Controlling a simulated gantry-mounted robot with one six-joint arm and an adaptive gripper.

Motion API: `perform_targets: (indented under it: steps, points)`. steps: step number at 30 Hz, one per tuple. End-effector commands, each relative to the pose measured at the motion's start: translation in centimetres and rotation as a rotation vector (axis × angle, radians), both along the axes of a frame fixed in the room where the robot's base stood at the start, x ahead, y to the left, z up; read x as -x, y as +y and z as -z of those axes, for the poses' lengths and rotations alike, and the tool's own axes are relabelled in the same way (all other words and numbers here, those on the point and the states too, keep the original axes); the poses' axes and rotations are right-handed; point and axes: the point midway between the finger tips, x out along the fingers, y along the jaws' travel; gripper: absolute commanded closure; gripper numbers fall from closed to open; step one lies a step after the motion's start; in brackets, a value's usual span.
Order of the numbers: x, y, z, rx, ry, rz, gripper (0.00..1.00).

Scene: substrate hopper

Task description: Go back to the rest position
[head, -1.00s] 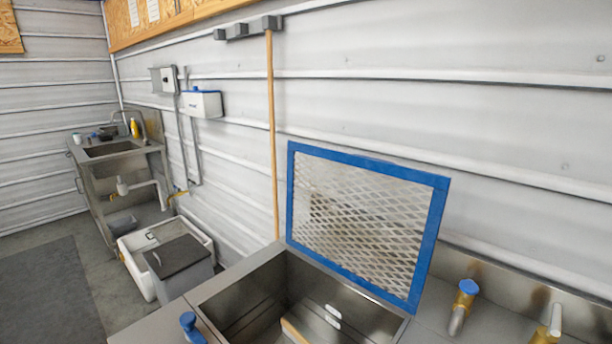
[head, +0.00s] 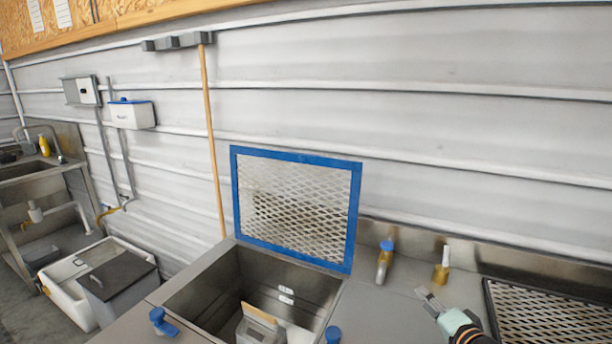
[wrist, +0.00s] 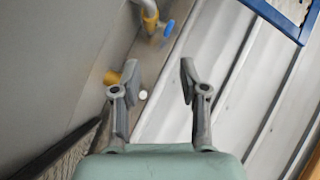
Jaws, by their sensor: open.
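My gripper (head: 428,298) is at the lower right in the head view, above the steel counter (head: 383,314). In the wrist view my gripper (wrist: 157,80) has its two grey fingers spread apart with nothing between them. A blue-handled tap (head: 385,262) and a brass fitting with a pale top (head: 441,265) stand on the counter behind it. The blue-handled tap (wrist: 150,15) and the brass fitting (wrist: 112,78) also show in the wrist view. Most of my arm is out of the head view.
A blue-framed mesh lid (head: 356,215) stands raised behind the open steel hopper (head: 180,296), which holds a scoop-like object (head: 260,322). Blue knobs (head: 160,321) flank the hopper. A black-framed mesh grate (head: 545,315) lies at right. A wooden pole (head: 212,150) leans on the wall.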

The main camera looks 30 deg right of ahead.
Motion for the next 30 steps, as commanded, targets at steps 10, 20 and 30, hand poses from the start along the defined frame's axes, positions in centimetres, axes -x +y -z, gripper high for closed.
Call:
perform_targets:
  steps: [10,20,30]
  points:
    - [-7.3,30.4,-2.3,0.493,0.287,-0.459,0.57]
    - [1.6,50.3,-6.6,0.935,0.405,-0.705,0.57]
    - [5.0,53.0,-18.0,1.029,0.422,-0.734,0.57]
